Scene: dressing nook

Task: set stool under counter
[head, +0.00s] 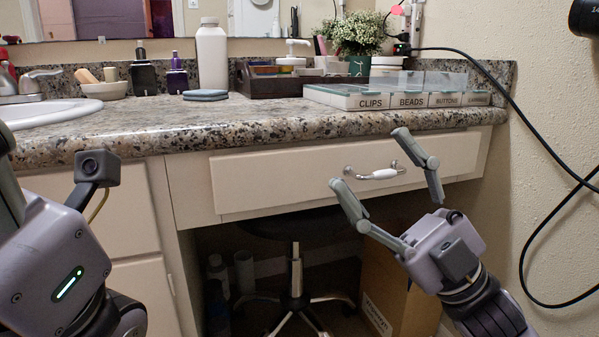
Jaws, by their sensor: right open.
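The stool (296,270) stands in the knee space under the counter (300,120), below the drawer. Its dark round seat (290,224) is in shadow, and its chrome post and spread foot base show below. The base's lower part is cut off by the picture's bottom edge. My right gripper (368,162) is open and empty, its two fingers spread in front of the drawer's handle and front. From this view I cannot tell whether it touches them. My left gripper (62,258) is at the left edge, partly out of frame, and its fingers do not show clearly. It appears apart from the stool.
The drawer (280,182) with a white-centred handle (376,173) looks shut. A cardboard box (395,285) stands right of the stool; bottles (217,275) stand left. Labelled boxes (400,97) and a dark tray (300,86) sit on the counter. A black cable (525,265) hangs at right.

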